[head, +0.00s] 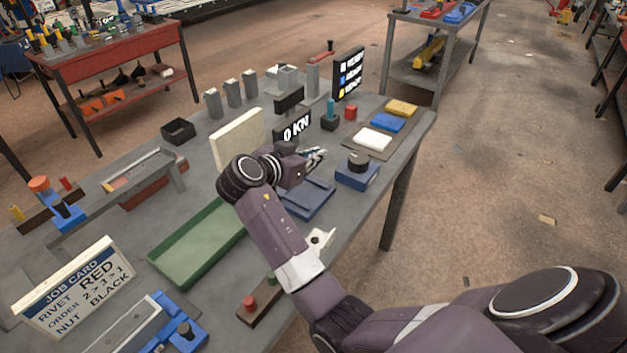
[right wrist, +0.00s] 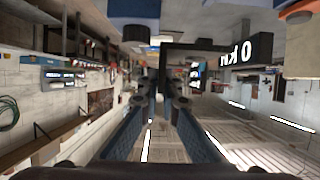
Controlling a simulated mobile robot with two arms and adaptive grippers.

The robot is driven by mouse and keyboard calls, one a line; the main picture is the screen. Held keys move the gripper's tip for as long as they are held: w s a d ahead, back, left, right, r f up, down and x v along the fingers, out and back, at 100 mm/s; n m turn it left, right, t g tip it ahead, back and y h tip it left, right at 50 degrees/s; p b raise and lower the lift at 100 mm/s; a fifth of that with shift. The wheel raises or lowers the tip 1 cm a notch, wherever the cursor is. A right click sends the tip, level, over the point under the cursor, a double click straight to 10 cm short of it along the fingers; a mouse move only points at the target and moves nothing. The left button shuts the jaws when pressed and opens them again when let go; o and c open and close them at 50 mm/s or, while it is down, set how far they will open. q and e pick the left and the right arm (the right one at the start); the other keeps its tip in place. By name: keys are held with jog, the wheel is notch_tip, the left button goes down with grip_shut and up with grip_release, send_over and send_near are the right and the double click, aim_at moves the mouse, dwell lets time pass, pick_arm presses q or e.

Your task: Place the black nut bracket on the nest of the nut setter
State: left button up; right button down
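My right gripper (head: 315,156) is above the bench in the head view, just in front of the "0 KN" display (head: 292,127). Its two fingers, also in the right wrist view (right wrist: 160,92), stand apart, with no part seen between them. A blue block with a black round top (head: 358,169) stands to its right. A blue plate (head: 308,199) lies below it. A pale bracket with a hole (head: 319,241) lies beside my right forearm. I cannot make out for certain which part is the black nut bracket; the nest is not clearly shown. My left gripper is out of view.
A green tray (head: 196,247) lies left of my right arm. A job card (head: 75,287) reads "NUT BLACK". Yellow, blue and white pieces lie on a brown mat (head: 353,143). A cream panel (head: 237,136) stands behind my wrist. A black bin (head: 179,131) stands farther left.

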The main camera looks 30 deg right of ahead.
aim_at(315, 194)
notch_tip(315, 194, down, 9)
jog(key=shift+r+p, duration=0.2)
jog(key=shift+p, duration=0.45)
jog(key=shift+f, duration=0.4)
jog(key=c, duration=2.6)
grip_release()
jog(key=shift+f, duration=0.2)
jog(key=o, duration=0.4)
jog(key=shift+o, duration=0.2)
jog(key=shift+r, duration=0.15)
